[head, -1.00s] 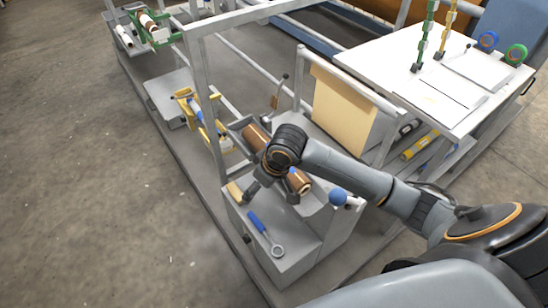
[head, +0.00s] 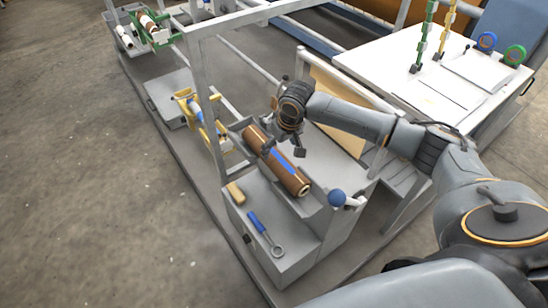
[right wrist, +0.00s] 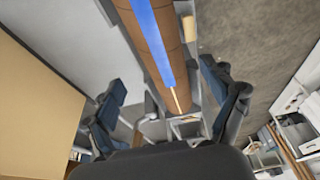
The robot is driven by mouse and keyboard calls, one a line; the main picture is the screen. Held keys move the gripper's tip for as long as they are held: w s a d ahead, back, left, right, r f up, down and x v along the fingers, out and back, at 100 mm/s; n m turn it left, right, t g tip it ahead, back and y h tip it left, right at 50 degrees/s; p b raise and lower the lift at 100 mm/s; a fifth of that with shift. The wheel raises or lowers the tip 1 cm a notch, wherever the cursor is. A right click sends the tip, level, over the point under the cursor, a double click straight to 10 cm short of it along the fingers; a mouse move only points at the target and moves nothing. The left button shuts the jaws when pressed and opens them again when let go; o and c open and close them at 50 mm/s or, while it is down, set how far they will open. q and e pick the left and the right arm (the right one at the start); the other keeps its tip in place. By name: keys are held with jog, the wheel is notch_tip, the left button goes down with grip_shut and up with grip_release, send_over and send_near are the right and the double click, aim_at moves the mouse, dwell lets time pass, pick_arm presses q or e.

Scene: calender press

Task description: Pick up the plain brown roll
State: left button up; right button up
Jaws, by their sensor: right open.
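A brown roll (head: 292,180) lies in a grey trough on the grey machine cabinet; a blue strip runs along its middle, so it is not plain all over. It also shows in the right wrist view (right wrist: 144,28), running between the fingers. My right gripper (head: 284,151) is open and empty over the far half of the roll, fingers pointing down. In the right wrist view the gripper's dark fingers (right wrist: 168,100) stand apart on either side of the roll's line, seemingly not touching it. My left gripper is not in view.
A tan block (head: 236,193) and a blue-handled tool (head: 258,228) lie on the cabinet's front top. A blue ball knob (head: 337,198) stands at its right. A grey upright post (head: 207,100) rises left of the roll. A yellow-framed holder (head: 190,108) and a green-framed holder (head: 160,38) sit farther back.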

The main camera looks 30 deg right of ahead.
aim_at(275, 154)
jog(key=shift+w+p+x, duration=0.2)
jog(key=shift+p+x, duration=0.45)
jog(key=shift+x, duration=2.35)
jog(key=shift+a, duration=0.2)
jog(key=shift+c, duration=0.2)
jog(key=shift+r, duration=0.15)
jog(key=c, duration=1.5)
